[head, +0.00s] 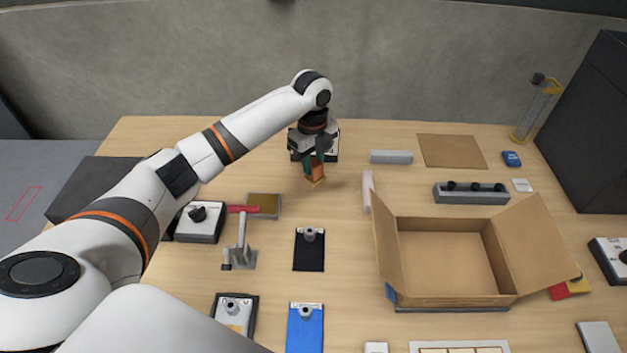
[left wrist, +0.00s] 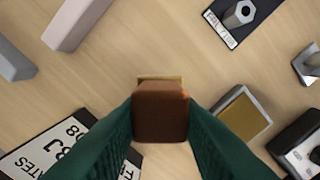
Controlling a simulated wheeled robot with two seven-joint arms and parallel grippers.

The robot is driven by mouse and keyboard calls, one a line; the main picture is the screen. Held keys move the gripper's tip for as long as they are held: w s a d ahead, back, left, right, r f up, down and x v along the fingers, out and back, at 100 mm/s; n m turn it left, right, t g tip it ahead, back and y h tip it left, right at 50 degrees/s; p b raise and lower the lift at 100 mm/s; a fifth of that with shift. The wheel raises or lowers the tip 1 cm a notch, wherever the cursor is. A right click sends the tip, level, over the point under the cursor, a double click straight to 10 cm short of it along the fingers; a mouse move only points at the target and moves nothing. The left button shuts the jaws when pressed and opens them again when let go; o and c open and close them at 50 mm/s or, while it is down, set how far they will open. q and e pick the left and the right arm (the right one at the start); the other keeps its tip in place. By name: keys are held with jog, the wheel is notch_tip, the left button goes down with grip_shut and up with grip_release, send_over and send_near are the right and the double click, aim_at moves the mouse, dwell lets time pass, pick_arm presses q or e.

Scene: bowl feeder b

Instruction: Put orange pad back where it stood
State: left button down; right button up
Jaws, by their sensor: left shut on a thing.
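The orange pad (head: 317,173) is a small orange-brown block at the back middle of the table. My left gripper (head: 313,163) points down and is shut on it. In the left wrist view the pad (left wrist: 160,112) sits between the two dark green fingers (left wrist: 160,122). A thin yellowish edge (left wrist: 160,78) shows just past the pad; whether it is part of the pad or lies under it I cannot tell. The pad is at or very near the table top; whether it touches I cannot tell. My right gripper is out of view.
A black-and-white lettered plate (left wrist: 55,150) lies close by the gripper. A grey tray with a tan inside (head: 263,206), a red-handled clamp (head: 241,245) and a black clipboard (head: 309,252) stand nearer. An open cardboard box (head: 445,300) is at right. Bare wood surrounds the pad.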

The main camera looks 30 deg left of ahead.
aim_at(313, 178)
pick_arm(q)
jog(key=shift+f+p, duration=0.3)
jog(key=shift+f, duration=2.6)
jog(key=shift+f, duration=0.15)
jog(key=c, duration=1.1)
grip_release()
jog(key=shift+o, duration=0.2)
notch_tip(313, 178, up, 12)
jog(key=shift+a+r+b, duration=0.1)
jog(key=shift+r+b, duration=0.1)
jog(key=shift+b, duration=0.3)
